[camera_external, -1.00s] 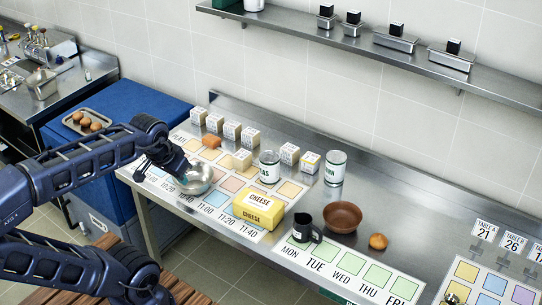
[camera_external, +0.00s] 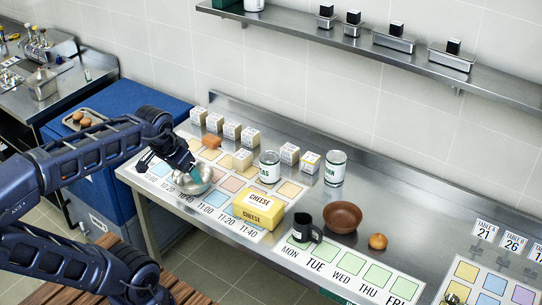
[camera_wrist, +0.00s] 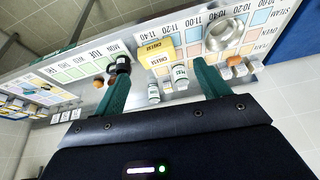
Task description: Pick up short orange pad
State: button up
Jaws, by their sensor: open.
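In the wrist view a small orange thing (camera_wrist: 234,61) by the right finger seems to be the same pad.
Several white boxes (camera_external: 232,130) stand behind the pad. A white can (camera_external: 270,167), yellow cheese block (camera_external: 258,208), dark mug (camera_external: 304,228) and brown bowl (camera_external: 342,217) stand further right. A blue cabinet (camera_external: 105,130) is left of the counter.

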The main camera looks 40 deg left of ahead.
jog(key=w+a+r+m+g, duration=0.1)
jog(key=w+a+r+m, duration=0.15)
jog(key=w, duration=0.55)
jog(key=w+a+r+m, duration=0.1)
jog(key=w+a+m, duration=0.15)
jog(key=w, duration=0.55)
jog(key=m+g, duration=0.3)
jog(key=m, duration=1)
send_over(211, 138)
jog(key=f, duration=3.2)
jog(key=shift+w+a+f, duration=0.2)
jog(key=shift+a+f, duration=0.1)
jog(key=shift+a, duration=0.05)
jog(key=shift+s+d+f, duration=0.1)
jog(key=shift+d+f, duration=0.05)
jog(key=shift+f, duration=1.15)
jog(key=shift+s+d+f, duration=0.1)
jog(key=shift+d+f, duration=0.05)
jog(key=shift+f, duration=1.15)
jog(key=shift+c, duration=0.4)
jog(key=c, duration=1)
